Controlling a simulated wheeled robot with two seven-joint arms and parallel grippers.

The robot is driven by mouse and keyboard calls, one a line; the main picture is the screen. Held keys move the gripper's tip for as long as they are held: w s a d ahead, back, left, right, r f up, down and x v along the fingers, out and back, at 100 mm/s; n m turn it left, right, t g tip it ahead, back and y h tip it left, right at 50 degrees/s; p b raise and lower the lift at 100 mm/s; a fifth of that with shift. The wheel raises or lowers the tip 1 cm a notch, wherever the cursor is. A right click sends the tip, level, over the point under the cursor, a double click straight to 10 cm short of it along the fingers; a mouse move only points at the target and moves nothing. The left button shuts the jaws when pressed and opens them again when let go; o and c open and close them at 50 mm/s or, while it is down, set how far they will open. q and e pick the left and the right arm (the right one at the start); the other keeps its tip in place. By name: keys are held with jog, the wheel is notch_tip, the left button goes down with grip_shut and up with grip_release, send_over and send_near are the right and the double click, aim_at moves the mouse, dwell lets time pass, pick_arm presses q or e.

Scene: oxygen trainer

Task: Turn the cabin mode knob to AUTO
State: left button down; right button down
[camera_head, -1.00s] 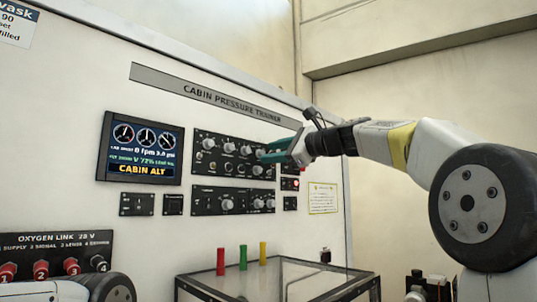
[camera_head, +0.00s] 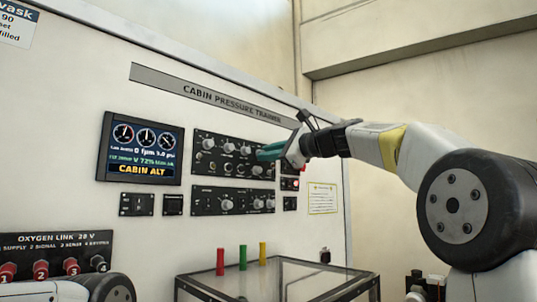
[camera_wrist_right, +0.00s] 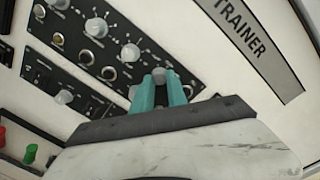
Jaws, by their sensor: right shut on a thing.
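The upper black control panel (camera_head: 215,157) on the white trainer wall carries several grey knobs. My right gripper (camera_head: 262,154) reaches in from the right, its teal fingers at the panel's right end. In the right wrist view my right gripper (camera_wrist_right: 161,82) is shut on a grey knob (camera_wrist_right: 159,75), with one finger on each side. The fingers hide most of this knob, so its pointer and label, AUTO included, cannot be read. My left gripper is out of view.
A screen (camera_head: 143,148) reading CABIN ALT is left of the panel. A lower knob panel (camera_head: 232,201) lies beneath. A glass-topped frame (camera_head: 300,277) stands below, near red, green and yellow cylinders (camera_head: 243,257). Other knobs (camera_wrist_right: 96,27) sit close to the fingers.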

jog(key=n+h, duration=0.1)
jog(key=n, duration=1.7)
jog(key=shift+a+r+n, duration=0.1)
jog(key=shift+n, duration=0.3)
jog(key=shift+n+t, duration=0.3)
jog(key=c, duration=1.3)
grip_release()
jog(key=shift+s, duration=0.1)
